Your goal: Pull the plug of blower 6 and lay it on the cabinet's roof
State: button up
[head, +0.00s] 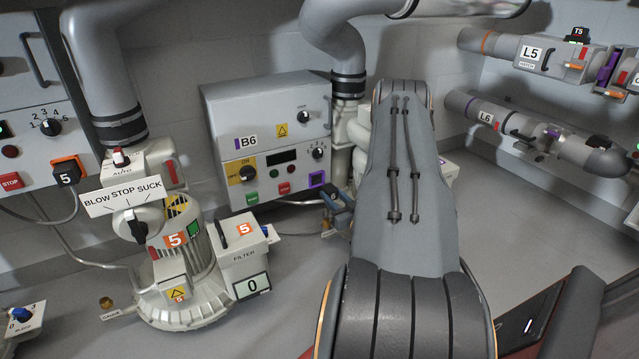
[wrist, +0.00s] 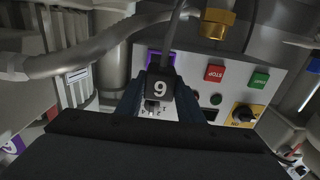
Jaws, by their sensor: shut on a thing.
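The blower 6 cabinet (head: 222,132), labelled B6, stands against the back wall in the head view, its roof (head: 262,87) bare as far as I see. Its purple-framed socket (head: 317,179) is at the lower right of its front. My gripper (head: 338,204) is low in front of the cabinet, just right of this socket. In the wrist view my gripper (wrist: 158,100) is shut on the black plug (wrist: 160,88), whose number reads upside down. Its cord runs up in that picture. The purple socket frame (wrist: 154,58) shows partly behind the plug; the gap between them is hard to judge.
Blower 5 (head: 178,265) with its filter box (head: 243,252) stands left of my arm. A grey pipe (head: 335,35) comes down beside the cabinet's right edge. Pipes L5 (head: 532,53) and L6 (head: 487,117) are on the right wall.

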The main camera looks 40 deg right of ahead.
jog(key=shift+r, duration=0.1)
jog(key=shift+r+p, duration=8.15)
jog(key=shift+r, duration=2.1)
notch_tip(320, 180, up, 21)
jog(key=p, duration=1.5)
send_over(332, 191)
jog(key=shift+d, duration=0.2)
jog(key=shift+w, duration=0.1)
